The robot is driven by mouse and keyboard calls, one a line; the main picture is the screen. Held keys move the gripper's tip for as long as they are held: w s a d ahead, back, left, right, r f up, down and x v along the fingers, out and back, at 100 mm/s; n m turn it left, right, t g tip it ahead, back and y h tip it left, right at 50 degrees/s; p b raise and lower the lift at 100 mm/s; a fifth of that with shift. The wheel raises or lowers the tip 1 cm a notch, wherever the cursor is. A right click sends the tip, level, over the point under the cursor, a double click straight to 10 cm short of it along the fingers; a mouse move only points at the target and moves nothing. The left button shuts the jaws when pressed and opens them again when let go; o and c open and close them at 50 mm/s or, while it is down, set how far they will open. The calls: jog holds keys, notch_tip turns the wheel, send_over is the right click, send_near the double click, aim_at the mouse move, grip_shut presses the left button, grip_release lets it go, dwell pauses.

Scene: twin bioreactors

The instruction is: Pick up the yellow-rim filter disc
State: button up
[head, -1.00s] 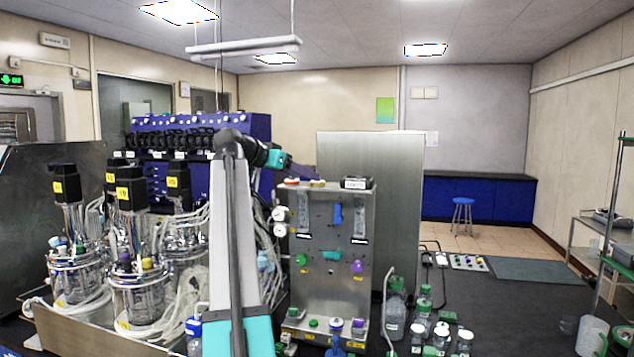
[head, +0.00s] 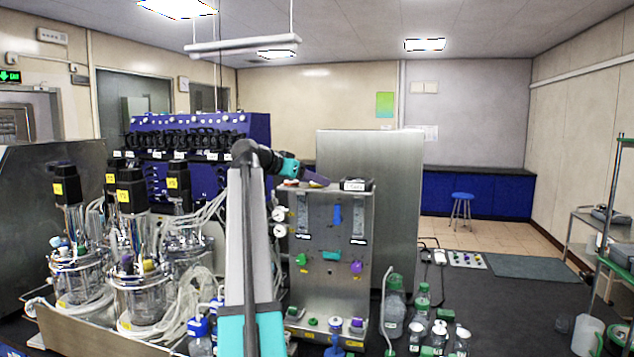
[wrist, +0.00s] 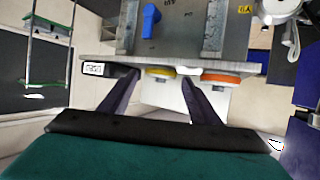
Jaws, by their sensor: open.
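The yellow-rim filter disc (wrist: 162,72) shows in the wrist view at the edge of the steel panel's top (wrist: 110,62). An orange-rim disc (wrist: 222,78) sits beside it. My gripper (wrist: 161,78) is open and empty, with its two dark fingers spread to either side of the yellow-rim disc in the picture. I cannot tell whether the fingers touch it. In the head view my gripper (head: 318,178) is at the panel's top, and its finger largely hides the yellow-rim disc. The orange-rim disc (head: 289,182) shows to its left.
A small box with a display (head: 356,184) stands right of the discs on the panel top, close to one finger in the wrist view. Glass reactor vessels (head: 140,285) stand at left. Bottles (head: 395,310) stand at lower right. A tall steel plate (head: 400,220) rises behind.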

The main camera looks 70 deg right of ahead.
aim_at(312, 183)
dwell(0.6)
jog(key=c, duration=1)
jog(key=shift+d+r+b, duration=0.1)
jog(key=shift+r+b, duration=0.95)
jog(key=shift+r, duration=0.65)
jog(key=shift+s+a, duration=0.25)
jog(key=shift+a, duration=0.2)
jog(key=s+a+b, duration=0.2)
jog(key=s+a, duration=0.1)
jog(key=a, duration=0.4)
jog(key=s+a+r+b, duration=0.1)
jog(key=s+a+b, duration=0.1)
jog(key=a, duration=0.5)
jog(key=shift+s+r, duration=0.25)
jog(key=shift+s, duration=0.25)
jog(key=shift+d, duration=0.1)
